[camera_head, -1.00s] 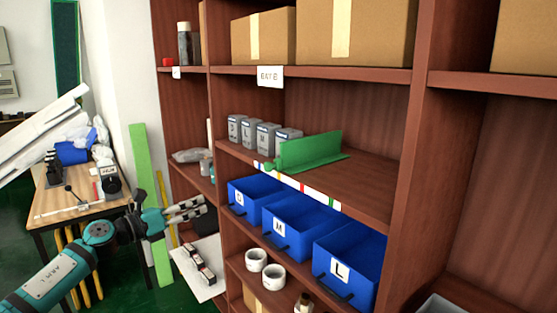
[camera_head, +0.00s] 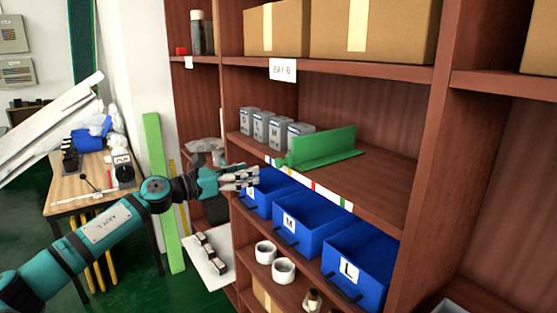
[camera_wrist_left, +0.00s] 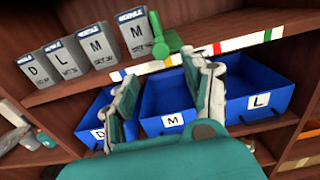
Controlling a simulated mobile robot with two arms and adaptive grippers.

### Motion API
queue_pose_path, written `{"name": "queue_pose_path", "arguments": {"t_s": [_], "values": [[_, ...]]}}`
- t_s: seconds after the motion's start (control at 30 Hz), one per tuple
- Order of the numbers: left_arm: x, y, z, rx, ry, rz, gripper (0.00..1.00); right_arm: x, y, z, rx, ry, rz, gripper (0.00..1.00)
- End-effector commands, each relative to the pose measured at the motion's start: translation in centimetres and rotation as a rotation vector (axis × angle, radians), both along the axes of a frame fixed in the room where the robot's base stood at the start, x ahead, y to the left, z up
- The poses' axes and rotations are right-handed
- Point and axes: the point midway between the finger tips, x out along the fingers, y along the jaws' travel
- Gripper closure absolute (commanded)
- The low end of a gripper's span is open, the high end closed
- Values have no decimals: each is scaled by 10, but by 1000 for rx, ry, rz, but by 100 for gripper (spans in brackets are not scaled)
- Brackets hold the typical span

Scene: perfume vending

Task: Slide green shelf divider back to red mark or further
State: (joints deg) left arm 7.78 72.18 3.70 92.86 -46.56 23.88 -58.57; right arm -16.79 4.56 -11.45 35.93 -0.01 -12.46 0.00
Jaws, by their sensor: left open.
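The green shelf divider (camera_head: 325,146) stands upright on the middle shelf, just right of the row of grey tins (camera_head: 262,126). Its front knob is at the shelf edge, and this shows in the left wrist view (camera_wrist_left: 158,35) too. The red mark (camera_head: 313,187) is on the white edge strip, to the right of the knob; it also shows in the left wrist view (camera_wrist_left: 216,48). My left gripper (camera_head: 257,175) is open and empty in front of the shelf edge, below and left of the knob, apart from it. My right gripper is not in view.
Blue bins (camera_head: 308,224) stand on the shelf below, close behind my left gripper. Cardboard boxes (camera_head: 375,30) fill the top shelf. The middle shelf (camera_head: 385,180) is bare right of the divider. A wooden upright (camera_head: 440,150) closes the bay at right.

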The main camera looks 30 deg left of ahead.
Motion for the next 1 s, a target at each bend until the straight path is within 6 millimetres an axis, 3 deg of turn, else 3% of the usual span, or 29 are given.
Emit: {"name": "queue_pose_path", "arguments": {"t_s": [0.6,1.0], "values": [[82,-35,5,-2,-3,-2,50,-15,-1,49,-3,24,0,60],[97,-42,1,2,0,-3,50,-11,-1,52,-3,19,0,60]]}}
